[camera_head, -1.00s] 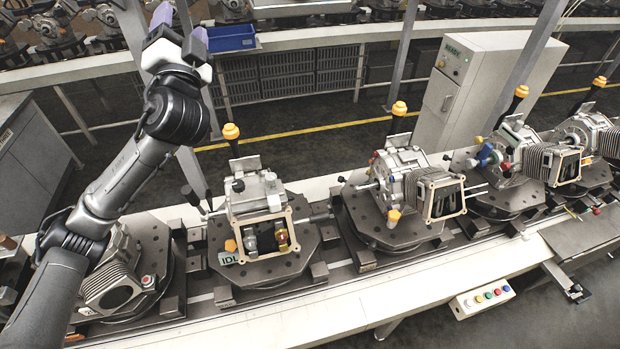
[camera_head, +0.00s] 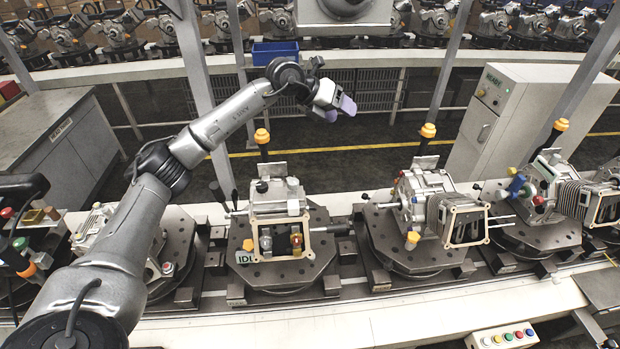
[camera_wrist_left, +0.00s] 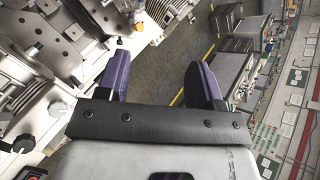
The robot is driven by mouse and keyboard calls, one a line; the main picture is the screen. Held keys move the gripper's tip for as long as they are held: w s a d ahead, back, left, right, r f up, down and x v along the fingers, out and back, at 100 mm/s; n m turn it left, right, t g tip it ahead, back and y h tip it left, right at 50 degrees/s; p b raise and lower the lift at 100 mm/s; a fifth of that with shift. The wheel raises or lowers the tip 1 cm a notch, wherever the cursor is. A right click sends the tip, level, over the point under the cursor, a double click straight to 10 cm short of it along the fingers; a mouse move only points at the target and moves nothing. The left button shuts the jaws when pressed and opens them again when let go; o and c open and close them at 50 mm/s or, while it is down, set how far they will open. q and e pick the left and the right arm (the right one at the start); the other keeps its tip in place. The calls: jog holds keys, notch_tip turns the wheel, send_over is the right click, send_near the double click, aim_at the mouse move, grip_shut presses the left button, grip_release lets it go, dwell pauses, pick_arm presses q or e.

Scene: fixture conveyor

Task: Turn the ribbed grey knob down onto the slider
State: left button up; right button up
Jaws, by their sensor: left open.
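My left gripper (camera_head: 336,108) has purple fingers. It is held high, behind and above the conveyor line, apart from any fixture. In the left wrist view its fingers (camera_wrist_left: 162,82) are spread, with nothing between them. The nearest fixture below is a machined housing (camera_head: 280,200) on a round dark plate, with an orange-topped post behind it. Small knobs sit on the housing's top, a dark one (camera_head: 262,186) and a pale one (camera_head: 293,183). I cannot tell which part is the ribbed grey knob or the slider. My right gripper is not in view.
More housings on plates stand along the conveyor (camera_head: 390,322), one to the right (camera_head: 420,200) and others further right. Orange-topped posts (camera_head: 427,132) rise behind them. A metal upright (camera_head: 440,85) and a white cabinet (camera_head: 500,115) stand behind. A button box (camera_head: 505,337) is at the front.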

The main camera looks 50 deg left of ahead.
pick_arm(q)
jog(key=s+a+f+n+g+y, duration=0.1)
jog(key=s+a+f+g+y, duration=0.1)
jog(key=s+f+g, duration=0.2)
jog(key=n+g+y, duration=0.2)
jog(key=n+g, duration=0.2)
jog(key=g, duration=0.2)
send_over(293, 181)
notch_tip(293, 181, down, 3)
notch_tip(293, 181, down, 13)
jog(key=p, duration=0.2)
jog(key=shift+w+p, duration=0.1)
jog(key=shift+p, duration=0.2)
jog(key=c, duration=0.9)
